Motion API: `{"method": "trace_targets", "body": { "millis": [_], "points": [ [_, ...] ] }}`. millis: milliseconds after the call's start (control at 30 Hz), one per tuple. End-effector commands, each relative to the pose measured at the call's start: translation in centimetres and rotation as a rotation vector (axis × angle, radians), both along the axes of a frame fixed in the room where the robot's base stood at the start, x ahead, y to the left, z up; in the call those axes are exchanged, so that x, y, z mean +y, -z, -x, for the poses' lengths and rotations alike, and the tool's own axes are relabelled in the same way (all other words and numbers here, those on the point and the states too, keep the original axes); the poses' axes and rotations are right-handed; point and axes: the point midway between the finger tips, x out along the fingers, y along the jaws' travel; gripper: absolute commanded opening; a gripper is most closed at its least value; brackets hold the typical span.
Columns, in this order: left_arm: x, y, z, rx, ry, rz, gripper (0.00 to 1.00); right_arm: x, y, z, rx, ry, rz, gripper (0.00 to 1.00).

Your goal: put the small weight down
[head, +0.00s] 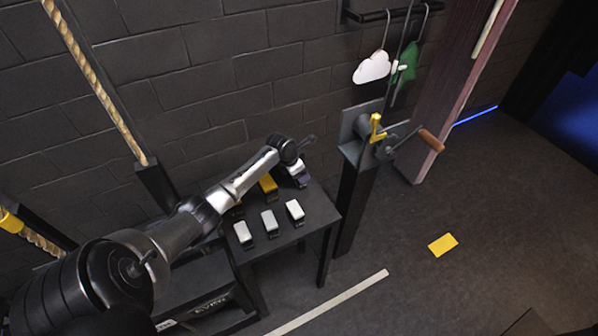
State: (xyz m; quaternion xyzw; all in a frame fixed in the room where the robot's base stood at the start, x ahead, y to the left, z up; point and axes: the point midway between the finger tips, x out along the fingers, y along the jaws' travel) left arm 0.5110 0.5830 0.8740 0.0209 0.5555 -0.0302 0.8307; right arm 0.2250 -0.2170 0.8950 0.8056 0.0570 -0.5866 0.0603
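My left arm reaches in from the lower left over a small black table (318,208). My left gripper (306,146) is at the table's back right, small and dark against the wall; whether its fingers are open or shut does not show. A pale block on a dark base (297,168) is just below the gripper; I cannot tell whether they touch. I cannot identify the small weight among these. My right gripper is out of view.
A black post with a yellow piece (377,127) and a wooden-handled crank (431,140) stands right of the table. A white cloud (372,68) and a green tree shape (404,65) hang above. A yellow mark (443,244) lies on open floor. Ropes (95,80) are at left.

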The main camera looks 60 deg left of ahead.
Motion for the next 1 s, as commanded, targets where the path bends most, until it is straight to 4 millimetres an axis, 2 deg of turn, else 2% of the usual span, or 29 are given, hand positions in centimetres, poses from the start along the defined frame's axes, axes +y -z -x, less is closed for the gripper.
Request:
{"method": "trace_targets", "body": {
  "millis": [200, 233, 433, 500, 767, 867, 1000],
  "points": [
    [0.1, -0.2, -0.1, -0.005, -0.001, 0.0, 0.1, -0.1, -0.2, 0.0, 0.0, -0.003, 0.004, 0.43],
    [0.0, 0.1, 0.0, 0.0, -0.001, 0.001, 0.71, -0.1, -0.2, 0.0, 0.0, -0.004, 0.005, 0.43],
    [0.0, 0.1, 0.0, 0.0, 0.0, 0.0, 0.9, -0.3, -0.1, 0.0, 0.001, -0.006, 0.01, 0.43],
    [0.0, 0.1, 0.0, 0.0, 0.0, 0.0, 0.96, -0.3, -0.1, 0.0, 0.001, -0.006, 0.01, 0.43],
    [0.0, 0.0, 0.0, 0.0, 0.001, -0.001, 0.96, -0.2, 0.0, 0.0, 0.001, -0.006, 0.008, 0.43],
    [0.0, -0.9, 0.3, 0.0, 0.001, 0.0, 0.96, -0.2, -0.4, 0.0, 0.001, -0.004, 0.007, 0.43],
    [0.1, -3.0, 1.1, 0.0, 0.001, -0.001, 0.96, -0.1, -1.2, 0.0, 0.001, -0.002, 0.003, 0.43]
  ]
}}
